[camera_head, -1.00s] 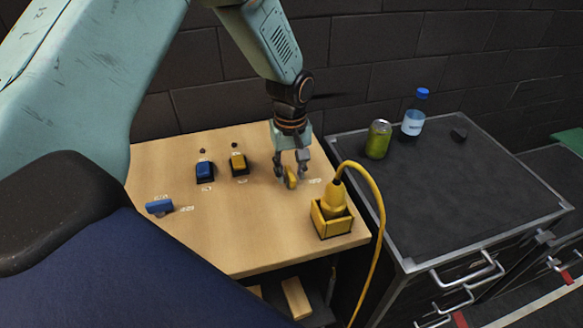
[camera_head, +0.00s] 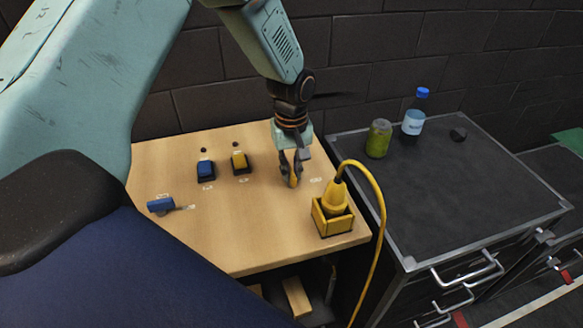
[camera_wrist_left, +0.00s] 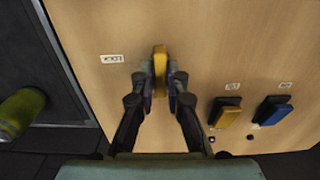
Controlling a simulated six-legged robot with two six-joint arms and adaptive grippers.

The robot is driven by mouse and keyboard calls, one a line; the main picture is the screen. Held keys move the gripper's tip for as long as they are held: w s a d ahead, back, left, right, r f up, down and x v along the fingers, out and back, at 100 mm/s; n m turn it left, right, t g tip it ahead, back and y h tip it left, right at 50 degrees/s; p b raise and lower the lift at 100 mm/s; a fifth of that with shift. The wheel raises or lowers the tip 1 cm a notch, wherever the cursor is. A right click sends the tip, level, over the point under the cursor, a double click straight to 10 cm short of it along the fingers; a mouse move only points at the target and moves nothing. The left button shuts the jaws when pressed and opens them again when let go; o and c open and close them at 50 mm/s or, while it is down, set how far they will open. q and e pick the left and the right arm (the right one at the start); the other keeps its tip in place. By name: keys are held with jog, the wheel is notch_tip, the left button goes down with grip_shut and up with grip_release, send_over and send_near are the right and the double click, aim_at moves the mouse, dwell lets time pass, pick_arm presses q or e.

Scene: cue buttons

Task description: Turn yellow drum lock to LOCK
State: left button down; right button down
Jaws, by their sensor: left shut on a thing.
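The yellow drum lock (camera_wrist_left: 160,72) is a small yellow knob on the wooden board, seen edge-on in the left wrist view. My left gripper (camera_wrist_left: 160,80) is shut on it, with a dark finger on each side. In the head view my left gripper (camera_head: 291,178) points down over the knob and hides most of it. The LOCK label (camera_wrist_left: 111,59) is printed on the board to the left of the knob in the wrist view, apart from it. My right gripper is not in view.
A blue switch (camera_head: 205,170) and a yellow switch (camera_head: 240,162) stand left of the gripper. A blue knob (camera_head: 160,205) is at the board's left. A yellow plug (camera_head: 336,197) with a cable sits close to the right. A can (camera_head: 378,139) and bottle (camera_head: 413,112) stand on the dark cabinet.

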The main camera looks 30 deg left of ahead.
pick_arm(q)
jog(key=m+p, duration=0.1)
jog(key=m, duration=0.1)
jog(key=m+p, duration=0.1)
jog(key=m, duration=0.1)
jog(key=shift+w+r, duration=0.15)
jog(key=m+p, duration=0.1)
jog(key=m, duration=0.3)
jog(key=shift+w+d+m, duration=0.1)
jog(key=shift+d+m, duration=0.05)
jog(key=shift+m, duration=0.15)
jog(key=m, duration=0.4)
jog(key=shift+d+m, duration=0.15)
jog(key=shift+m, duration=0.15)
jog(key=shift+d+m, duration=0.1)
jog(key=shift+m, duration=2.2)
jog(key=c, duration=1.4)
grip_release()
jog(key=shift+d, duration=0.1)
jog(key=shift+o, duration=0.2)
